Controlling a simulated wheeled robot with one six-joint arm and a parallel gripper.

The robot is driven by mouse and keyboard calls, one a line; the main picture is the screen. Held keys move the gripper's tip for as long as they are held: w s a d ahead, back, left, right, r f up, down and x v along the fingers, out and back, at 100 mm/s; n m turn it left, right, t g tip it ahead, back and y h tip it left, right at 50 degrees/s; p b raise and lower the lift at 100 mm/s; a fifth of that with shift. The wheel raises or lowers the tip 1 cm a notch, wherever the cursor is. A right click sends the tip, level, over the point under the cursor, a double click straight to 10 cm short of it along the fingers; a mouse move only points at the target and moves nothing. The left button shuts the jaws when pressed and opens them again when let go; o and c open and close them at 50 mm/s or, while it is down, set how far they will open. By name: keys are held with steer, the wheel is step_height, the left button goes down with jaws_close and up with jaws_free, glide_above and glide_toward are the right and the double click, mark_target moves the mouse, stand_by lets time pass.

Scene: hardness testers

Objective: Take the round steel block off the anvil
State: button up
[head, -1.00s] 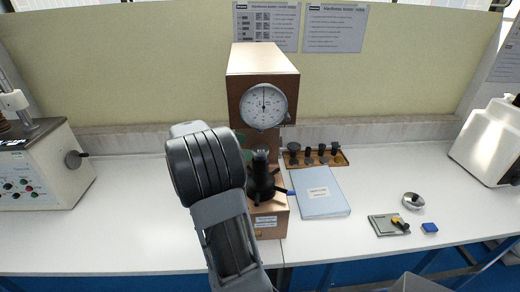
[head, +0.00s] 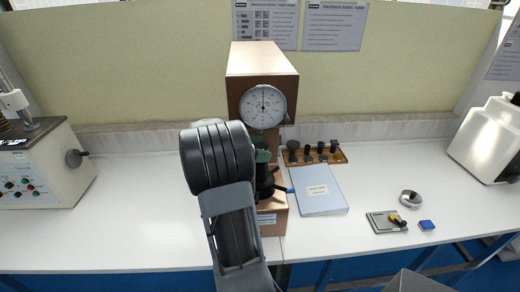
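The hardness tester (head: 262,62) is a tan, box-headed machine with a round white dial (head: 263,103), at the middle of the bench in the head view. Its black spindle with handles (head: 267,182) shows in part below the head. My arm covers the left side of this area. I cannot make out the round steel block or the anvil top clearly; a dark green shape (head: 262,156) shows just right of my arm. My gripper is hidden behind my arm, so its opening and contact cannot be seen.
A wooden rack (head: 314,155) with several dark parts stands right of the tester, behind a light blue folder (head: 318,190). Farther right are a small dish (head: 410,199), a flat plate (head: 383,222) and a blue block (head: 427,225). Other machines stand at both bench ends.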

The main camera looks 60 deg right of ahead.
steer(key=c, duration=1)
steer(key=shift+c, duration=0.4)
steer(key=shift+r, duration=0.15)
